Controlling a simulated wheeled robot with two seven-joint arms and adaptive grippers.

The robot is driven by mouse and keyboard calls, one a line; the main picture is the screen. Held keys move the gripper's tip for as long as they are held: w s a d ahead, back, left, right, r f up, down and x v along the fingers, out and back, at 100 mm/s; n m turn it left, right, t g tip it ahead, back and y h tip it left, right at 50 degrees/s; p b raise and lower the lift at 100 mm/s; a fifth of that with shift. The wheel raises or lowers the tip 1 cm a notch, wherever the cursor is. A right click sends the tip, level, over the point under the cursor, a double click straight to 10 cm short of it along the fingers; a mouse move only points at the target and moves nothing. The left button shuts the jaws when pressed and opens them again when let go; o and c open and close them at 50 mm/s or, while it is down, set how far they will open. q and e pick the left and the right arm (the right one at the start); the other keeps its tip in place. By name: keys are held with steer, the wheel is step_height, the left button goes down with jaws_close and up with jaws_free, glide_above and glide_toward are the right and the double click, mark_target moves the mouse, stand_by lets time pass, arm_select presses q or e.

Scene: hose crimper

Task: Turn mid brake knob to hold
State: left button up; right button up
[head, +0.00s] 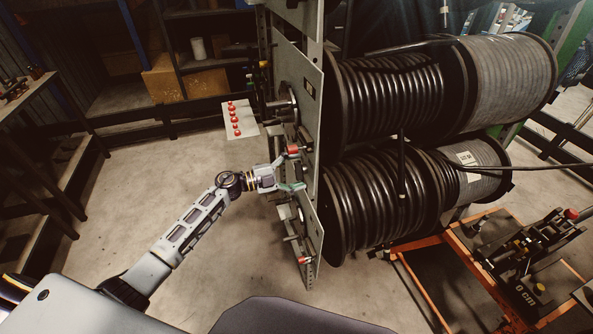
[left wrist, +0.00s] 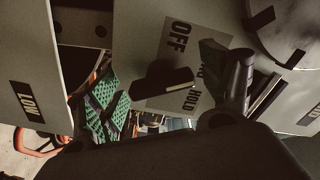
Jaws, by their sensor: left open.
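The mid brake knob (left wrist: 162,82) is a dark bar-shaped knob in the left wrist view. It stands in front of a grey label plate (left wrist: 177,42) marked OFF above and HOLD below right; I cannot tell which mark it points to. My left gripper (head: 298,170) is open at the rack's side panel in the head view. My right gripper is not in view.
Large hose reels (head: 385,95) fill the rack right of the panel (head: 297,80). A plate with red knobs (head: 238,119) is left of it. An orange cart (head: 425,242) stands at lower right. A LOW label (left wrist: 27,100) shows at left. Floor left of the rack is clear.

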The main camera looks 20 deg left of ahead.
arm_select(q)
steer(key=c, duration=1)
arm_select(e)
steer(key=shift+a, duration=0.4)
